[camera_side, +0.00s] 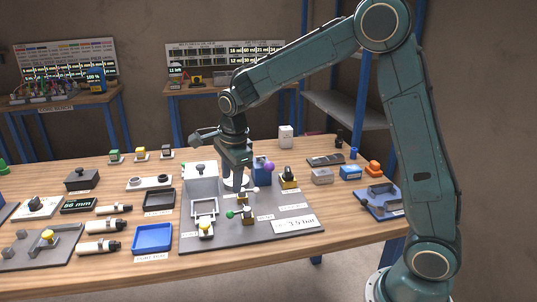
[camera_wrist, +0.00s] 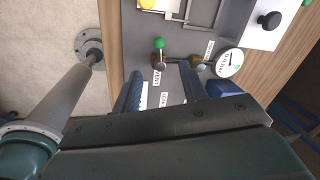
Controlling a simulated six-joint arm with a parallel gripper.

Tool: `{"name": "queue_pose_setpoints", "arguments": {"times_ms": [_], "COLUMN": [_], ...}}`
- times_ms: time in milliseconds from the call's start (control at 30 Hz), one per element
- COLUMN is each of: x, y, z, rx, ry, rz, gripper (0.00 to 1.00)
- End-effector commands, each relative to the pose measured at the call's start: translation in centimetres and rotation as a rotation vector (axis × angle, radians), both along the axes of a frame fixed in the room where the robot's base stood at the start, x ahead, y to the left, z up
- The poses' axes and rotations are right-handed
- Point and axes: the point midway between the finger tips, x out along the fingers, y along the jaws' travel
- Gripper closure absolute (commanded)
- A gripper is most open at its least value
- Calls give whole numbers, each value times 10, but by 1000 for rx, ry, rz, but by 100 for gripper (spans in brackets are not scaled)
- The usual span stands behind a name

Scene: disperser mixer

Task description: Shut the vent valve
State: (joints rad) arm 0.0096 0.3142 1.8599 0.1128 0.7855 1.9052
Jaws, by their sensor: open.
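A small brass valve with a green-knobbed lever (camera_side: 230,214) stands on the grey base plate (camera_side: 270,230), and its green knob shows in the wrist view (camera_wrist: 159,43). A second brass valve (camera_wrist: 200,62) sits to its right there. My gripper (camera_side: 238,187) points down above the plate, behind the green knob in the side view. In the wrist view its two fingers (camera_wrist: 162,70) are apart and empty, with the green-knobbed valve just beyond their tips.
A white box with a black knob (camera_side: 201,180) stands left of my gripper.

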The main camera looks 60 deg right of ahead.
Motion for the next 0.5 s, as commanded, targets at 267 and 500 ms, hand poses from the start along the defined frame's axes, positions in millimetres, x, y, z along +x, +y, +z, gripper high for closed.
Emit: {"name": "queue_pose_setpoints", "arguments": {"times_ms": [267,500], "x": [-3,-4], "y": [2,2], "z": [18,19], "rx": [0,0], "ry": [1,1], "rz": [0,0], "gripper": [57,57]}}
